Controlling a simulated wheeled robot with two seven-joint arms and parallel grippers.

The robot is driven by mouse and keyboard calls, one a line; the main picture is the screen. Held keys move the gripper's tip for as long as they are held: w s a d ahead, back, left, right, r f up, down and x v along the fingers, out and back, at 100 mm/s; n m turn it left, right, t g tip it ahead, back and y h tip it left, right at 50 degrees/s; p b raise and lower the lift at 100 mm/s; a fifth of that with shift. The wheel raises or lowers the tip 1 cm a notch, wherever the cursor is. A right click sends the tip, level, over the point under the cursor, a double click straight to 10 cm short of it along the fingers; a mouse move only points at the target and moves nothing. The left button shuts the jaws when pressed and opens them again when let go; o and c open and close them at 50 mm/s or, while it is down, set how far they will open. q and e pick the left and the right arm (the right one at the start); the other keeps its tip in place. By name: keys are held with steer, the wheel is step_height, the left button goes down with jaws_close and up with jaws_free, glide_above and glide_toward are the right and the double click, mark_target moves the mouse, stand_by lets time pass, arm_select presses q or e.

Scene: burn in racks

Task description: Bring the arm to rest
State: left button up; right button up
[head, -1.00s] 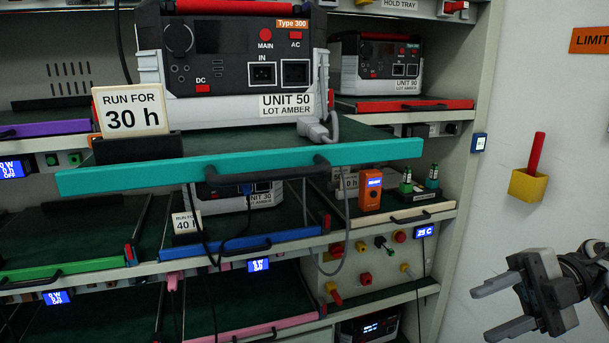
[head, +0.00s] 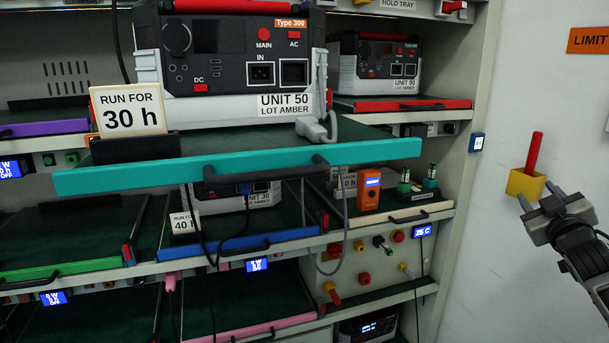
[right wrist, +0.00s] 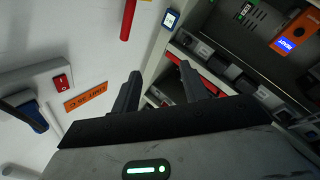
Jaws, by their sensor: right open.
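My right gripper (head: 536,196) is at the right of the head view, in front of the white wall, just below and right of the yellow holder with the red stick. Its two fingers are apart and nothing is between them. In the right wrist view the open fingers (right wrist: 158,92) point toward the wall and rack edge, with empty space between them. My left gripper does not show in the head view.
A teal tray (head: 240,167) sticks out from the rack, bearing UNIT 50 (head: 225,105) and a "RUN FOR 30 h" card (head: 129,110). The yellow holder (head: 522,184) with a red stick (head: 534,152) is on the wall. An orange sign (head: 590,40) hangs above.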

steer(key=s+a+f+g+y, duration=0.15)
steer(key=a+f, duration=0.25)
steer(key=f, duration=0.4)
steer(key=s+a+f+g, duration=0.2)
steer(key=a+f, duration=0.1)
steer(key=f, duration=0.4)
steer(key=s+a+f+g+y, duration=0.4)
steer(key=s+a+f+y, duration=0.1)
steer(key=s+a+f, duration=1.3)
steer(key=s+a, duration=0.3)
steer(key=shift+a, duration=0.35)
steer(key=shift+m+g+y, duration=0.45)
steer(key=shift+m, duration=0.35)
steer(key=s+a, duration=0.1)
steer(key=s, duration=0.2)
steer(key=s+a, duration=0.2)
steer(key=s, duration=0.1)
steer(key=s+a, duration=0.2)
steer(key=s, duration=0.1)
steer(key=shift+a+f, duration=0.15)
steer(key=shift+f, duration=0.25)
steer(key=shift+c, duration=0.2)
steer(key=shift+s+a, duration=0.2)
steer(key=shift+s, duration=0.3)
steer(key=c, duration=0.6)
steer(key=shift+s+r, duration=0.1)
jaws_close()
steer(key=shift+a, duration=0.1)
